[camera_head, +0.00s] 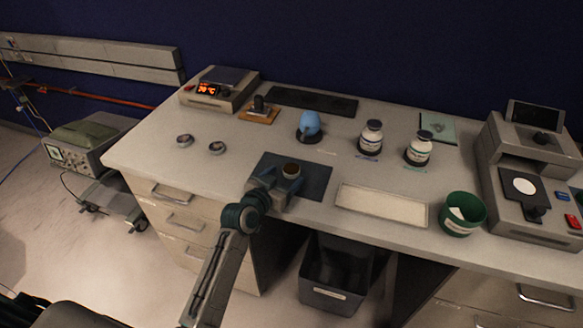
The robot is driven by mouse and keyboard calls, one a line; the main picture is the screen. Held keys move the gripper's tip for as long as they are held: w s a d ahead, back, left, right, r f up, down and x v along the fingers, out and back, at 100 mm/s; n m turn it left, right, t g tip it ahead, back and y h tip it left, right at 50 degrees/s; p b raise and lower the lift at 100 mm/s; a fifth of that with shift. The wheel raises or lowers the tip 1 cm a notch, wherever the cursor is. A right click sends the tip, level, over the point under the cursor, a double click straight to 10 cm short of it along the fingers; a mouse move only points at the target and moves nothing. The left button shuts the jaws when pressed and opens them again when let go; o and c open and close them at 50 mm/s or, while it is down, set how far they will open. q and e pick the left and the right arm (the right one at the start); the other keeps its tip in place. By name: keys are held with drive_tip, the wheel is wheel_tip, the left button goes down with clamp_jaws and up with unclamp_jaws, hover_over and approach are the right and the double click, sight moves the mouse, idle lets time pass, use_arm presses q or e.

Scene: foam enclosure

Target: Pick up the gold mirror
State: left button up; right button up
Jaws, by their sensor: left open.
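A small round brownish-gold disc with a pale rim (291,169), which looks like the gold mirror, is at the dark mat (318,180) near the desk's front edge. My left gripper (284,180) is open, low over the mat, right at the disc. The fingers overlap the disc's near side, so I cannot tell whether they touch it. My right gripper is not in view.
Two small round pieces (217,147) lie at the left. A blue bulb (309,123) and two white bottles (371,138) stand behind the mat. A cream tray (382,204), a green bin (463,214) and a grey instrument (530,175) are to the right.

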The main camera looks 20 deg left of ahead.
sight(291, 171)
use_arm(q)
drive_tip(key=shift+x, duration=1.3)
drive_tip(key=c, duration=1.1)
